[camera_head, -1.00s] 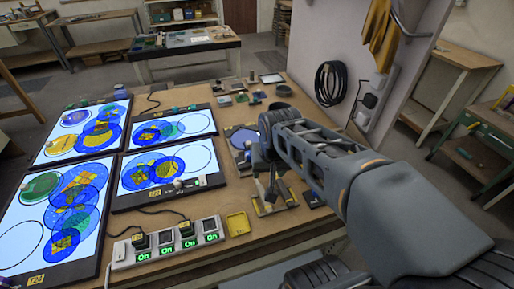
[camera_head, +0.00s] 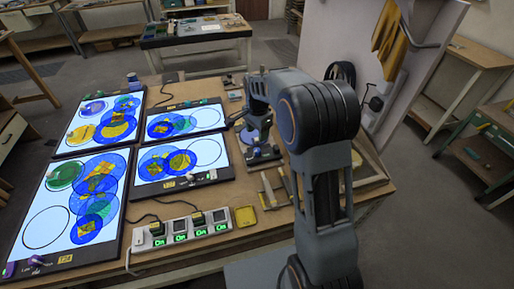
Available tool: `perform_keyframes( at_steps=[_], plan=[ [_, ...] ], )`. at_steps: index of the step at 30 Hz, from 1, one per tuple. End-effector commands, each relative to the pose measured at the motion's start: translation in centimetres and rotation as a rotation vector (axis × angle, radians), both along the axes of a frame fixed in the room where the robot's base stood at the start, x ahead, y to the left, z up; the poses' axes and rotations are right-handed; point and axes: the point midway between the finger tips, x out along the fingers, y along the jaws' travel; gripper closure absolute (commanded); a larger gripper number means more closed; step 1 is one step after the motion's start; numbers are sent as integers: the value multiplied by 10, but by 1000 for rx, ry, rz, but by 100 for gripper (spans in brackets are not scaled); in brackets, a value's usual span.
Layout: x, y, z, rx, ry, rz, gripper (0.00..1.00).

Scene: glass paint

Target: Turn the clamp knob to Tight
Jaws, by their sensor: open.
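My gripper (camera_head: 263,150) is at the end of my bent arm, low over the bench to the right of the light panels. It points down at a dark fixture with a grey plate, and its fingers blend into that fixture. I cannot make out the clamp knob or a Tight mark; the gripper and arm cover much of this area. I cannot tell whether the fingers touch anything.
Lit light panels (camera_head: 83,205) with coloured glass discs fill the bench's left side. A power strip (camera_head: 183,232) with green On displays and a yellow tray (camera_head: 245,216) lie at the front. Slim tools (camera_head: 268,188) lie in front of the gripper. A wall panel (camera_head: 440,30) stands at the right.

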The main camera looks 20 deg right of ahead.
Motion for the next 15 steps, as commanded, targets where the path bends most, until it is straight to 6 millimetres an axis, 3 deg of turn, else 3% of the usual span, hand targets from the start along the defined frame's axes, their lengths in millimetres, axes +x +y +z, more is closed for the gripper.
perform_keyframes(
  at_steps=[6, 15],
  plan=[
    [-1, 0, -42, 0, 4, 2, 43],
    [-1, 0, -81, 0, 1, 2, 43]
  ],
)
